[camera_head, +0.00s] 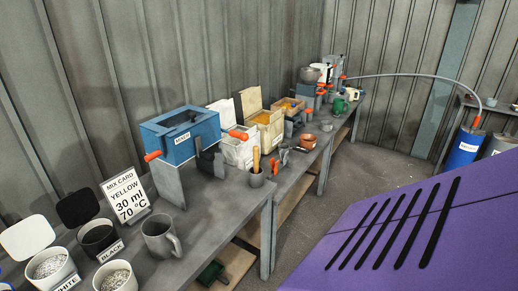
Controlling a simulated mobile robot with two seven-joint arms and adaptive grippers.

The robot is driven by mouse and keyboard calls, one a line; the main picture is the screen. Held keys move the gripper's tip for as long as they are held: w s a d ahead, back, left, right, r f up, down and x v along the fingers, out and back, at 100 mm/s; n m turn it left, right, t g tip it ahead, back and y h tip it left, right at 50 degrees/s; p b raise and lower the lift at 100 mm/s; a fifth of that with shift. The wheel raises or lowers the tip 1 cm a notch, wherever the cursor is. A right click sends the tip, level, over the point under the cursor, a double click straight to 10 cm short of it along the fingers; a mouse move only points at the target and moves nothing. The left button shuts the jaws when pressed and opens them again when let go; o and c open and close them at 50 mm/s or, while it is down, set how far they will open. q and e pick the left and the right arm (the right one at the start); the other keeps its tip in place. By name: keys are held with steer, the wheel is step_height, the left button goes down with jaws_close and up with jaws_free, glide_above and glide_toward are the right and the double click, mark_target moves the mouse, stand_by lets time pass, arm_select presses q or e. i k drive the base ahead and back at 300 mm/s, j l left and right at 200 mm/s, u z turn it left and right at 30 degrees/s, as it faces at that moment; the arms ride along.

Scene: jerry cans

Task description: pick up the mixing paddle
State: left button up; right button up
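A tan wooden handle (256,160) stands upright in a small dark grey cup (257,180) on the workbench (222,208), near its front edge. It looks like the mixing paddle, but its lower end is hidden inside the cup, so I cannot be certain. Neither my left nor my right gripper shows in the head view.
A blue mixer box (180,135) with an orange handle stands left of the cup. A grey mug (161,236), a mix card (126,195) and labelled buckets (98,238) are nearer. Orange-handled tools (275,166) stand close right of the cup. Open-lidded bins (264,122) are behind.

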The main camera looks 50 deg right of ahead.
mark_target(256, 148)
steer(key=i+z, duration=0.1)
steer(key=z, duration=0.35)
steer(key=j+z, duration=0.15)
steer(key=z, duration=0.35)
steer(key=j+z, duration=0.1)
steer(key=z, duration=0.35)
steer(key=i+j+z, duration=0.1)
steer(key=z, duration=0.4)
steer(key=u, duration=0.55)
steer(key=i+l+u, duration=0.15)
steer(key=u, duration=0.2)
steer(key=i+l+u, duration=0.15)
steer(key=u, duration=0.2)
